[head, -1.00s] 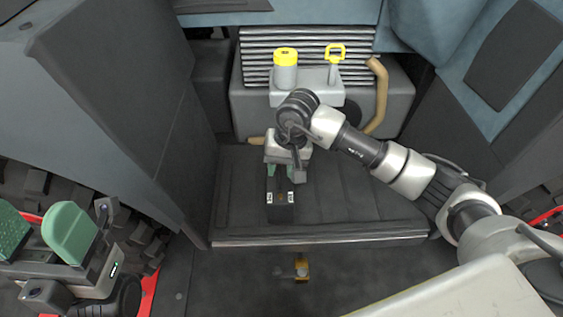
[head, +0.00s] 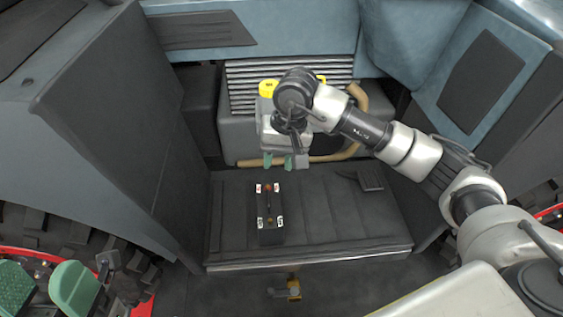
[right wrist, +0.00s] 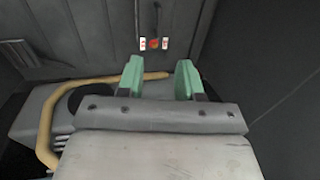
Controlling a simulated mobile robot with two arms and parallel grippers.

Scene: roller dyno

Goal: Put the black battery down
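The black battery (head: 267,207) stands on the dark ribbed platform (head: 335,215), left of its middle near the front. It has white labels, a red spot and a dark handle on top. Its top end also shows in the right wrist view (right wrist: 154,28). My right gripper (head: 278,162) is above and behind the battery, clear of it. Its green fingers are apart with nothing between them, as the right wrist view (right wrist: 160,80) also shows. My left gripper (head: 45,286) is at the lower left, far from the battery, with its green fingers apart and empty.
A grey unit with a grille (head: 290,72), a yellow-capped container (head: 267,88) and a tan hose (head: 357,145) stands behind the platform. A dark wall (head: 125,110) bounds the left. A small flat dark piece (head: 371,180) lies at the platform's back right. The platform's right side is mostly clear.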

